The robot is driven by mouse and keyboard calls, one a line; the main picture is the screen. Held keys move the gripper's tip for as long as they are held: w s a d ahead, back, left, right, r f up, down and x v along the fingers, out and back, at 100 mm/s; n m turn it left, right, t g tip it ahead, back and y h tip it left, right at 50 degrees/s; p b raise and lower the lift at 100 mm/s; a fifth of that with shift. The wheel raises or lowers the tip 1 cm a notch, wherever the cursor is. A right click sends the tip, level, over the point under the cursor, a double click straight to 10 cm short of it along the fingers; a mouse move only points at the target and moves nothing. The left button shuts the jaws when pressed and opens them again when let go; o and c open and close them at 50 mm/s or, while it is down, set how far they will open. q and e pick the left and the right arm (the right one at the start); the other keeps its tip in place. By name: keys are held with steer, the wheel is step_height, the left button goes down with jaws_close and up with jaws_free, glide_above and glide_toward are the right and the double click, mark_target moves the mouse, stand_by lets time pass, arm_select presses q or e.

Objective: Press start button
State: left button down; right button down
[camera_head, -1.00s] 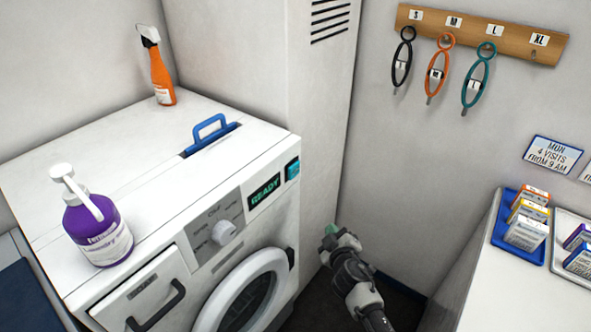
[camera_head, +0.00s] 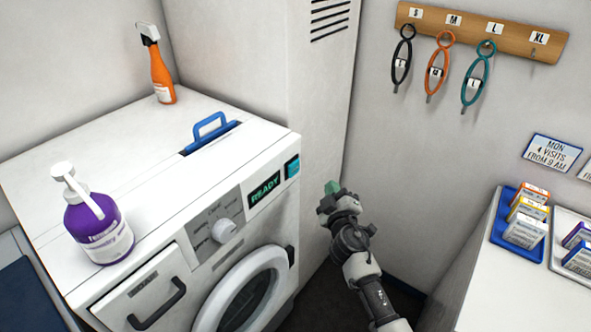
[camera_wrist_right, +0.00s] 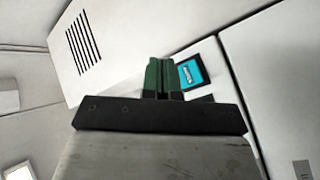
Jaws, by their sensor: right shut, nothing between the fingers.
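The start button is a teal square (camera_head: 292,168) at the right end of the washing machine's front panel, beside a display (camera_head: 264,190) that reads READY. My right gripper (camera_head: 331,189) is shut and empty, to the right of the button and apart from it. In the right wrist view its green fingers (camera_wrist_right: 162,76) are together, and the teal button (camera_wrist_right: 193,72) shows just right of the fingertips. My left gripper is not in view.
The white washing machine (camera_head: 125,180) carries a purple pump bottle (camera_head: 98,232), an orange spray bottle (camera_head: 161,78) and a blue handle (camera_head: 210,128). A counter with a blue tray (camera_head: 515,246) of small boxes stands at the right. Muzzle-like loops hang from a wall rack (camera_head: 470,30).

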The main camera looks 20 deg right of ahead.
mark_target(294, 169)
steer(key=w+a+b, duration=0.2)
steer(key=w+a, duration=0.2)
steer(key=w, duration=0.2)
steer(key=shift+w+a, duration=0.2)
steer(key=shift+a, duration=0.15)
steer(key=shift+b, duration=0.35)
stand_by(1.4)
steer(key=shift+w+a, duration=0.25)
steer(key=shift+w, duration=0.1)
steer(key=shift+w+a+b, duration=0.3)
steer(key=shift+w+b, duration=0.1)
steer(key=shift+b, duration=0.25)
stand_by(0.5)
steer(key=shift+s+d, duration=0.1)
stand_by(0.4)
steer(key=shift+s+d+p, duration=0.4)
steer(key=shift+s+d, duration=0.05)
steer(key=shift+s, duration=0.2)
